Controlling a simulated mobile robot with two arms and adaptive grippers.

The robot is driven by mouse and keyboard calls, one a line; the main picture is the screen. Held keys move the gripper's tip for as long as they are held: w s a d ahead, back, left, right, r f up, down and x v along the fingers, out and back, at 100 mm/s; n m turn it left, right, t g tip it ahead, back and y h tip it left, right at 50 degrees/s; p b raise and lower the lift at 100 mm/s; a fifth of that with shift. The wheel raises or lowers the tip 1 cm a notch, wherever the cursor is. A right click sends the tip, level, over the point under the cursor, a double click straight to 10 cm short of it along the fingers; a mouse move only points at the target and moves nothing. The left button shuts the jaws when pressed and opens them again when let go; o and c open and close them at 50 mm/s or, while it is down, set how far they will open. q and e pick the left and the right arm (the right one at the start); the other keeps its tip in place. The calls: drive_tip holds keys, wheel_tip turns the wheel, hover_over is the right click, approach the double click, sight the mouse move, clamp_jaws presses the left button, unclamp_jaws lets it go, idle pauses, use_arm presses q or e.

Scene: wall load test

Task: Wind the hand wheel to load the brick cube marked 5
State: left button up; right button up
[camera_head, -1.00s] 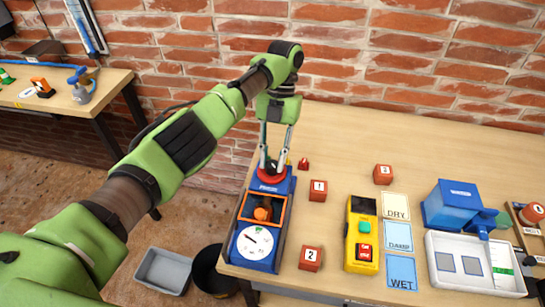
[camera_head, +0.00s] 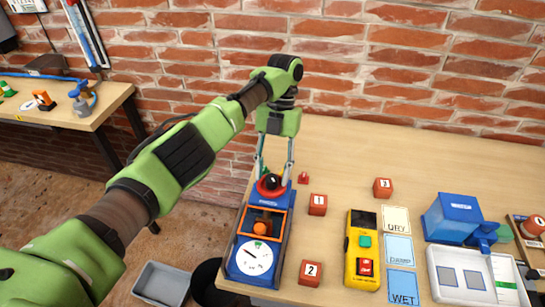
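The blue press (camera_head: 277,239) stands at the left end of the near bench. Its round dark and red hand wheel (camera_head: 270,185) is on top. An orange-framed bay below holds an orange piece (camera_head: 261,228), and a white dial (camera_head: 254,260) is at the front. My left gripper (camera_head: 273,179) points down at the wheel, its two fingers spread on either side of it. I cannot tell whether they touch it. Brick cubes marked 1 (camera_head: 318,204), 2 (camera_head: 310,273) and 3 (camera_head: 383,187) stand on the bench. I see no cube marked 5. My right gripper is out of view.
A yellow device (camera_head: 362,250) with green and red buttons, the cards DRY, DAMP and WET (camera_head: 403,287), a blue container (camera_head: 452,218) and a white tray (camera_head: 443,270) fill the bench to the right. The bench's back is mostly clear. Bins (camera_head: 162,284) stand on the floor at left.

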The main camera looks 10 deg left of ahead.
sight(272, 176)
use_arm(q)
wheel_tip(272, 176, up, 10)
drive_tip(key=shift+f, duration=0.25)
idle(0.3)
idle(0.4)
